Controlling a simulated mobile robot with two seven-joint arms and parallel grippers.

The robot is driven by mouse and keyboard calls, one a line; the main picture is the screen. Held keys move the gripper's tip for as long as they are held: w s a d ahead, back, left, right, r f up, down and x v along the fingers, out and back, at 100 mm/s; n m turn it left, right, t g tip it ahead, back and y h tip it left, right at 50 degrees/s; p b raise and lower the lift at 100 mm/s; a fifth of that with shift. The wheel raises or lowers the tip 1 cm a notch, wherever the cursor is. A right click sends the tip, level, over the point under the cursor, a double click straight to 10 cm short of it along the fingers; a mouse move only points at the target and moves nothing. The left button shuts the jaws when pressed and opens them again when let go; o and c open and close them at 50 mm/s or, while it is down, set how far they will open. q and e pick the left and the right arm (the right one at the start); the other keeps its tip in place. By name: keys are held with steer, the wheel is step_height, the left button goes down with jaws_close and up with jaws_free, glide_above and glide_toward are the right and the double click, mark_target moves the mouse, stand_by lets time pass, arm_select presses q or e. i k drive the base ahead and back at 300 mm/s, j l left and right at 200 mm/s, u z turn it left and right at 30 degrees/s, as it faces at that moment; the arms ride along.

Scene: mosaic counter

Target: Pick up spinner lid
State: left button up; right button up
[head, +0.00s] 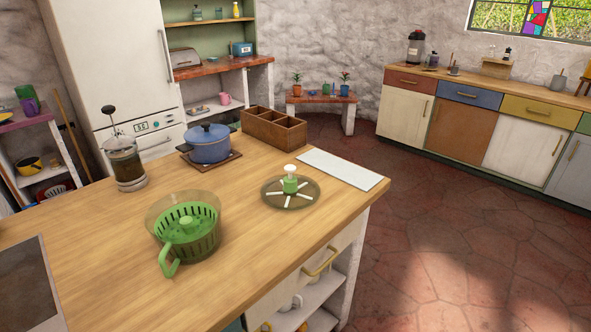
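The spinner lid (290,201) lies flat on the wooden counter, right of centre in the head view. It is a dark see-through disc with white spokes and an upright green and white knob in the middle. The salad spinner bowl (152,215) stands to its left, clear on the outside with a green slotted basket (203,234) inside and a green handle (170,262) towards the front. The bowl has no lid on it. The lid and the bowl are apart. Neither of my grippers shows in this view.
A white board (342,168) lies just behind and right of the lid. A wooden divided box (273,129), a blue pot (208,145) on a trivet and a French press (125,165) stand farther back. Bare counter (245,262) lies in front of the lid. The counter's right edge (352,218) is close.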

mark_target(300, 192)
steer(key=i+l+u, duration=0.2)
steer(key=l+u, duration=0.15)
steer(key=i+l+u, duration=0.15)
steer(key=l+u, duration=0.2)
steer(key=i+l+u, duration=0.1)
steer(key=l+u, duration=0.25)
steer(key=l, duration=0.1)
